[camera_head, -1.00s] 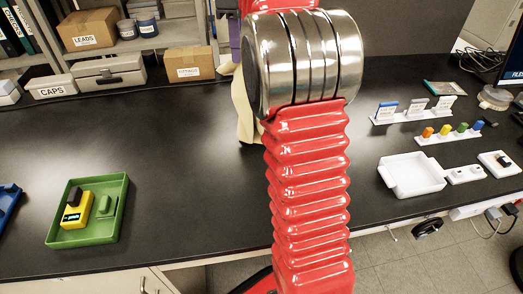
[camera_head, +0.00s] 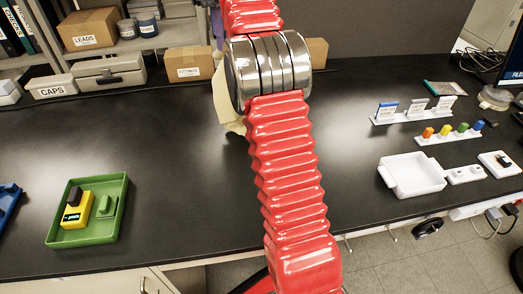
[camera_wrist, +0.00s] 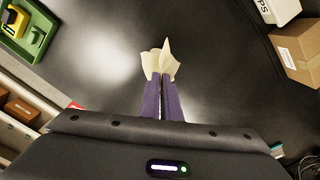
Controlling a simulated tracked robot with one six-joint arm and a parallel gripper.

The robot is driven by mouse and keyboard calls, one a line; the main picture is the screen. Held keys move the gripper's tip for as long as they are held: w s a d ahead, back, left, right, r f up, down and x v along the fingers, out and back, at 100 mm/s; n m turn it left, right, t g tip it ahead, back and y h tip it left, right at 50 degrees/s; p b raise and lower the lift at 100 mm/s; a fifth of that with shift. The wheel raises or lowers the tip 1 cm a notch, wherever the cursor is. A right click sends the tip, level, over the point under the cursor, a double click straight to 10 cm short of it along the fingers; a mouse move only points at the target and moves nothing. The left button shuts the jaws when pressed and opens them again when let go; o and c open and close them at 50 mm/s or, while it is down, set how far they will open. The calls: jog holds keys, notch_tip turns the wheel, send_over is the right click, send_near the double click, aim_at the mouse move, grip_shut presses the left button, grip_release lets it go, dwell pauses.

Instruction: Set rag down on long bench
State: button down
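The cream rag (camera_wrist: 158,59) is pinched between the purple fingertips of my gripper (camera_wrist: 163,84) in the wrist view. Its loose folds spread past the tips over the dark bench top. In the head view the rag (camera_head: 225,98) shows at the left of my red arm, which hides part of it and most of the gripper. The long bench (camera_head: 180,170) has a black top. I cannot tell whether the rag touches it.
A green tray (camera_head: 112,227) with a yellow device stands at the left front. A white tray (camera_head: 414,174) and small racks stand at the right. Cardboard boxes (camera_head: 189,64) and a grey case line the back. The bench middle left is clear.

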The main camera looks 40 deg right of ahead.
jog(key=shift+w+m, duration=0.5)
jog(key=s+f, duration=0.8)
jog(key=s, duration=0.2)
jog(key=s+d+f, duration=0.1)
jog(key=s+f, duration=0.8)
jog(key=s, duration=0.1)
jog(key=s+f, duration=0.9)
jog(key=s, duration=0.1)
jog(key=shift+s+d, duration=0.25)
jog(key=shift+s, duration=0.15)
dwell(1.0)
jog(key=c, duration=1.6)
grip_release()
jog(key=shift+o, duration=0.2)
